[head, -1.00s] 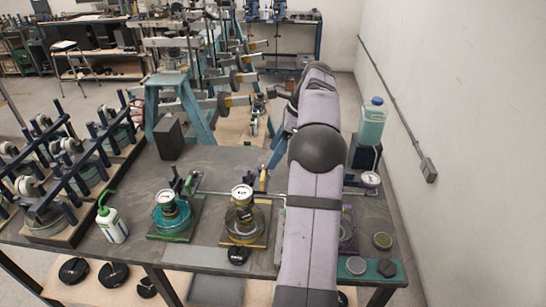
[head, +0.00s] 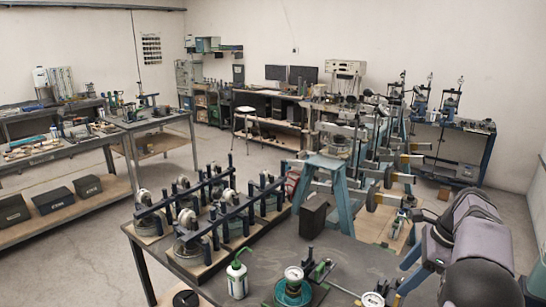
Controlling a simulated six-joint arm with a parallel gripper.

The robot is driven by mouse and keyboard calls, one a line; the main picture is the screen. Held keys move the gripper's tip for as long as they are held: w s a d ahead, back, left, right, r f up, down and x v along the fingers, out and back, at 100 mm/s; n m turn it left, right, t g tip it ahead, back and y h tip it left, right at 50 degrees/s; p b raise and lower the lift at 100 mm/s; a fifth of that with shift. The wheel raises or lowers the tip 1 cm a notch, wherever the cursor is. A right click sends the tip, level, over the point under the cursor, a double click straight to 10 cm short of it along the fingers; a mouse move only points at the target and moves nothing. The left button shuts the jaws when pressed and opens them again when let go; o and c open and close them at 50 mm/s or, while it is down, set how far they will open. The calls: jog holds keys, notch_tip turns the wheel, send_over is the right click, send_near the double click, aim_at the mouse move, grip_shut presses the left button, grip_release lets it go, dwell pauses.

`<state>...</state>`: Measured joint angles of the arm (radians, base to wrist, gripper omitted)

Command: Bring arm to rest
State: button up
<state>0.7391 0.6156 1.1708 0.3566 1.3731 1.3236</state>
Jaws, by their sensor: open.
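My arm (head: 478,245), with pale lavender links and dark rounded joints, shows at the lower right of the head view. It is bent over the right side of the dark workbench (head: 352,252), and its lower part is cut off by the picture's edge. My gripper is not in view, so what is at its jaws cannot be seen.
On the bench are a green-capped wash bottle (head: 237,279), a round dish with a gauge (head: 293,285), a dark block (head: 313,217) and a rack of several lever devices at left. Blue lever frames (head: 331,190) stand behind, close to my arm. Open floor (head: 75,245) lies left.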

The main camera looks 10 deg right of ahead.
jog(key=s+a+f+n+g, duration=0.1)
jog(key=s+a+f+n, duration=0.15)
jog(key=a+n, duration=0.65)
jog(key=s+a+f+n+g+h, duration=0.1)
jog(key=s+a+f+n+h, duration=0.1)
jog(key=s+a+f+n, duration=0.5)
jog(key=s+a+f+n+g+h, duration=0.1)
jog(key=s+a+f+n, duration=0.2)
jog(key=s+a+n, duration=0.75)
notch_tip(320, 180, down, 27)
jog(key=a+m+b, duration=0.1)
jog(key=m+b, duration=0.1)
jog(key=b, duration=2.6)
jog(key=shift+s, duration=0.45)
